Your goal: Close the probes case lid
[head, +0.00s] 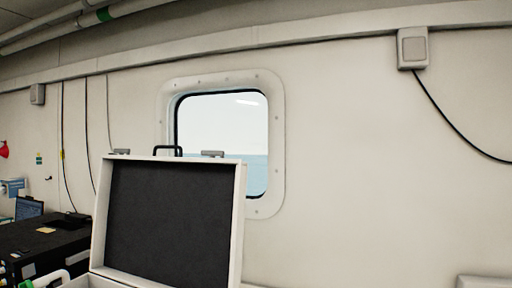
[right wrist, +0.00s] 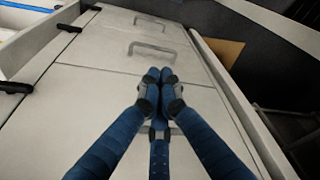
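The probes case lid (head: 170,220) stands open and upright in the head view, a pale frame around a dark lining. Two latches and a black handle (head: 167,150) show at its top edge. Only a thin strip of the case below it shows at the bottom edge; its inside is hidden. My right gripper (right wrist: 160,75) shows in the right wrist view with its blue fingers drawn together at the tips and nothing between them. It is over a pale panelled surface with metal handles, and no lid can be made out there. My left gripper is not in view.
A window (head: 222,135) is in the wall behind the lid. A dark bench or box (head: 45,245) with a laptop (head: 29,208) is at the left. The right wrist view shows metal handles (right wrist: 152,50), a pale-walled box edge (right wrist: 45,60) at left and a brown panel (right wrist: 222,49).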

